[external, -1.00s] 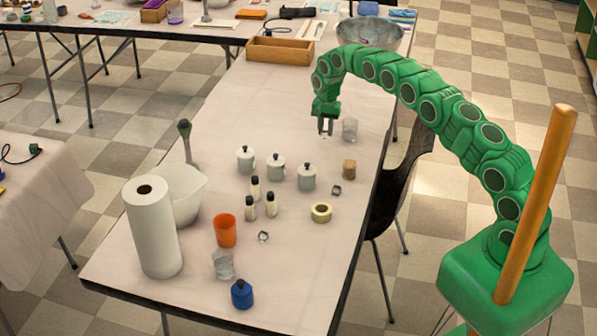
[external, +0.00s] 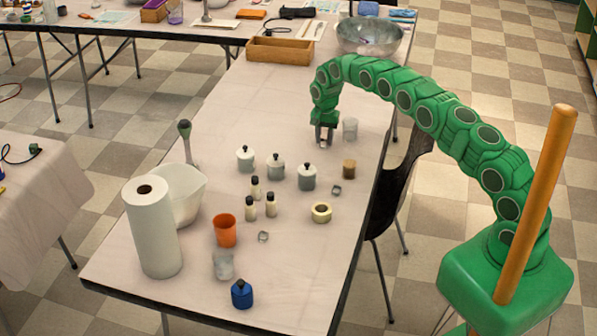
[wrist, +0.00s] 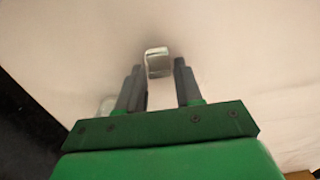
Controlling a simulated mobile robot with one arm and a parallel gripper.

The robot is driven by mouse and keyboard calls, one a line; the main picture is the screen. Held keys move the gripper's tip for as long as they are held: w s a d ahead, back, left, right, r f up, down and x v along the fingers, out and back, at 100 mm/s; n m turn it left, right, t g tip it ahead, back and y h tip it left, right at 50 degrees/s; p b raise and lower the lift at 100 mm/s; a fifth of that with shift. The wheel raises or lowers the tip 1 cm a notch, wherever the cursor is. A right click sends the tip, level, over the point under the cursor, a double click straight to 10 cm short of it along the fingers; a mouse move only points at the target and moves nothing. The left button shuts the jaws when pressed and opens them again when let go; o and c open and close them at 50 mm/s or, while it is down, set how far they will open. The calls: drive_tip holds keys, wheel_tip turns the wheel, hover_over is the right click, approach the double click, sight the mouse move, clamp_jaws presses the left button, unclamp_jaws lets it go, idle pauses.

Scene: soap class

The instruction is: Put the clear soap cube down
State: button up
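The clear soap cube (wrist: 158,62) shows in the wrist view between and just beyond my fingertips, with a narrow gap on each side. It appears to rest on the pale tabletop. My gripper (wrist: 159,70) has its two dark fingers apart, one on each side of the cube. In the external view my gripper (external: 323,139) points straight down, low at the table (external: 225,115), just left of a clear glass (external: 350,128). The cube is hard to make out between the fingers there.
A wooden box (external: 279,50) and metal bowl (external: 369,36) are behind. The tabletop left of my gripper is clear.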

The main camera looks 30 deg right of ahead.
drive_tip(key=shift+o, duration=1.1)
wheel_tip(320, 180, up, 11)
drive_tip(key=s+d+r+n, duration=0.2)
drive_tip(key=s+r, duration=0.8)
drive_tip(key=r, duration=0.3)
drive_tip(key=s+d+r+n+g, duration=0.15)
drive_tip(key=s+r, duration=0.25)
drive_tip(key=s, duration=0.4)
drive_tip(key=s+d+r+n+t, duration=0.1)
drive_tip(key=s+d+r, duration=0.1)
drive_tip(key=s+r, duration=0.45)
drive_tip(key=s+d+f+n, duration=0.1)
drive_tip(key=s+d+n, duration=0.1)
drive_tip(key=s, duration=1.8)
drive_tip(key=s+d+f+n+g, duration=0.1)
drive_tip(key=s+d+n, duration=0.1)
drive_tip(key=s, duration=1.8)
drive_tip(key=shift+s+d+f, duration=0.25)
drive_tip(key=shift+s+d, duration=0.05)
drive_tip(key=shift+d, duration=0.25)
